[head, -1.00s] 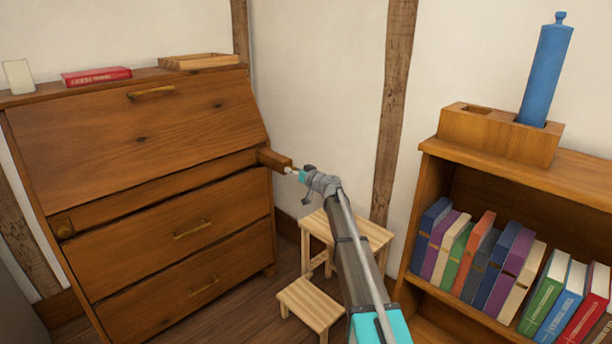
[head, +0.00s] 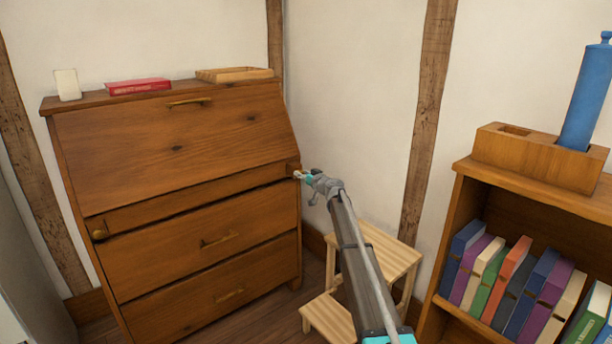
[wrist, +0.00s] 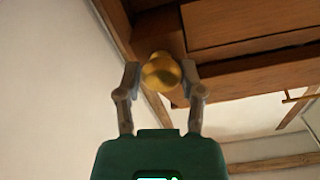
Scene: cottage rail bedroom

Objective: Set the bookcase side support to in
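The side support (head: 293,168) is a wooden bar at the upper right front of the brown slant-front bureau (head: 180,215), beneath its closed sloping lid. It sticks out only slightly in the head view. Its round brass knob (wrist: 160,72) sits between my gripper's fingertips in the wrist view, with a finger against each side. My gripper (head: 299,175) is shut on this knob, at the bureau's right front corner. The support's end (wrist: 155,32) shows behind the knob. A second brass knob (head: 99,235) is at the bureau's left, nearly flush with the front.
A low wooden step stool (head: 385,252) stands under my arm. A bookcase (head: 455,225) with several books is at the right, bearing a wooden holder (head: 535,158) with a blue cylinder (head: 585,100). A red book (head: 139,86) and a tray (head: 235,74) lie on the bureau.

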